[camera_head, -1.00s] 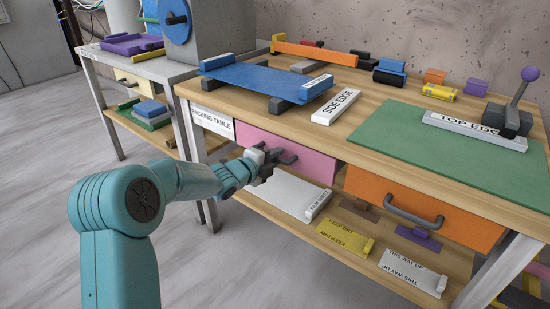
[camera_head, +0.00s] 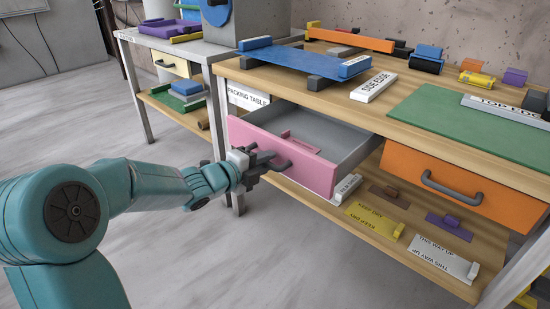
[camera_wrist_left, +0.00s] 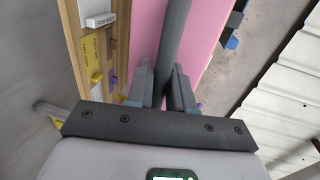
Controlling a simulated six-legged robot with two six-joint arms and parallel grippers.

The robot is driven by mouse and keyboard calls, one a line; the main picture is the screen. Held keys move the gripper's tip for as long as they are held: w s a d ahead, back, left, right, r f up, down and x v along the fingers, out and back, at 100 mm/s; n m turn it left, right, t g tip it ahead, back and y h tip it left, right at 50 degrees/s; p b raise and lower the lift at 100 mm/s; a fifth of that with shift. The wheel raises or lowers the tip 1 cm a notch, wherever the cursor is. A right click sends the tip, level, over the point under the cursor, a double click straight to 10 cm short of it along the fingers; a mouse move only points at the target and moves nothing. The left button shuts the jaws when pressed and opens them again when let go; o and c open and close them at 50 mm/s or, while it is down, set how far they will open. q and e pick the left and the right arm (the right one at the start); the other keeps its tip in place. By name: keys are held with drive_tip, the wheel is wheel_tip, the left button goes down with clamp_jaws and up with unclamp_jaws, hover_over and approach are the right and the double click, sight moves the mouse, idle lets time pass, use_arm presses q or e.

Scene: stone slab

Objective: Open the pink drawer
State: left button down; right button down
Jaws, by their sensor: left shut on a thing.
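The pink drawer (camera_head: 285,158) stands pulled well out from under the packing table's top in the head view. Its grey inside shows, with a small pink item (camera_head: 300,141) lying in it. My left gripper (camera_head: 265,164) is at the drawer's front, shut on its dark bar handle (camera_head: 283,163). In the left wrist view the handle (camera_wrist_left: 174,40) runs between the two fingers (camera_wrist_left: 165,85), with the pink front (camera_wrist_left: 205,25) behind it. My right gripper is not in view.
An orange drawer (camera_head: 450,185) with a dark handle is shut to the right. A lower shelf (camera_head: 320,205) holds several labelled cards below. A grey side table (camera_head: 180,50) stands at the left. The floor (camera_head: 150,240) in front is clear.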

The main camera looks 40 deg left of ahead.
use_arm(q)
drive_tip(key=shift+s, duration=0.7)
drive_tip(key=shift+a, duration=0.1)
drive_tip(key=c, duration=1.2)
unclamp_jaws()
drive_tip(key=shift+o, duration=0.2)
drive_tip(key=shift+s, duration=0.1)
drive_tip(key=p+v, duration=0.4)
drive_tip(key=v, duration=1.2)
